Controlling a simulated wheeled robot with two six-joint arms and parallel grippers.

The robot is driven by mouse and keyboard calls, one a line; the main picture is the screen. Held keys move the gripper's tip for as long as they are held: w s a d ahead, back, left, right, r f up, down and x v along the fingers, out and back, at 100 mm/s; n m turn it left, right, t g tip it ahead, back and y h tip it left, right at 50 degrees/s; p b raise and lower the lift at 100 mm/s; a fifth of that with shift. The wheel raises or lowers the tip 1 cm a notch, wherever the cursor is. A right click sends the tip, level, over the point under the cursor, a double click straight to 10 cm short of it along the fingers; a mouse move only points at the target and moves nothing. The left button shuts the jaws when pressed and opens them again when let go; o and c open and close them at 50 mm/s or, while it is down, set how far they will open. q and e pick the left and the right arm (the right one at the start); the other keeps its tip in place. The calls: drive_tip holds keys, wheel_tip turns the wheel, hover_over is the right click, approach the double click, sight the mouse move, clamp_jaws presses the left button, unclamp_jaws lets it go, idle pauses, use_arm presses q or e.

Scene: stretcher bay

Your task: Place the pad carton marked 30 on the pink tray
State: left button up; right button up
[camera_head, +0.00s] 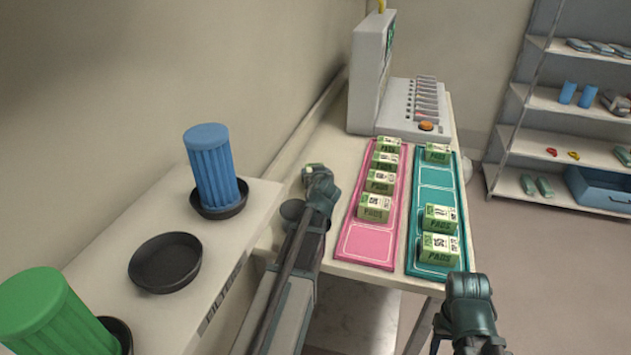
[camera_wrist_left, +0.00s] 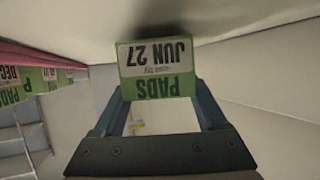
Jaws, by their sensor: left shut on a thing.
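My left gripper (camera_head: 312,172) is shut on a green and white pad carton, which it holds left of the pink tray. The held carton (camera_wrist_left: 157,68) appears upside down in the left wrist view and reads "PADS" and "JUN 27"; its smaller print is illegible. In the head view it is mostly hidden by the gripper. The pink tray (camera_head: 352,256) has several pad cartons (camera_head: 375,207) in a row and an empty outlined slot at its near end. My right gripper (camera_head: 467,288) is right of the teal tray's near end; its jaw opening is not clear.
The teal tray (camera_head: 412,262) holds 3 pad cartons, with empty slots between. A grey machine (camera_head: 370,75) stands at the back. A side counter at left bears a blue cylinder (camera_head: 212,170), a green cylinder (camera_head: 50,315) and an empty black dish (camera_head: 165,262). Shelves stand at right.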

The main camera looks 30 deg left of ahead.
use_arm(q)
drive_tip(key=shift+f, duration=0.4)
use_arm(e)
drive_tip(key=shift+f, duration=0.35)
use_arm(q)
drive_tip(key=shift+f, duration=0.1)
drive_tip(key=o, duration=1.5)
use_arm(e)
drive_tip(key=shift+f, duration=0.15)
use_arm(q)
drive_tip(key=shift+r, duration=0.2)
drive_tip(key=p+v, duration=0.4)
drive_tip(key=v, duration=0.6)
drive_tip(key=shift+s+d, duration=0.15)
drive_tip(key=shift+s, duration=0.1)
drive_tip(key=shift+s+d+r+p, duration=0.25)
drive_tip(key=shift+s+d+p, duration=0.15)
drive_tip(key=shift+s, duration=0.15)
use_arm(e)
drive_tip(key=shift+r, duration=2.5)
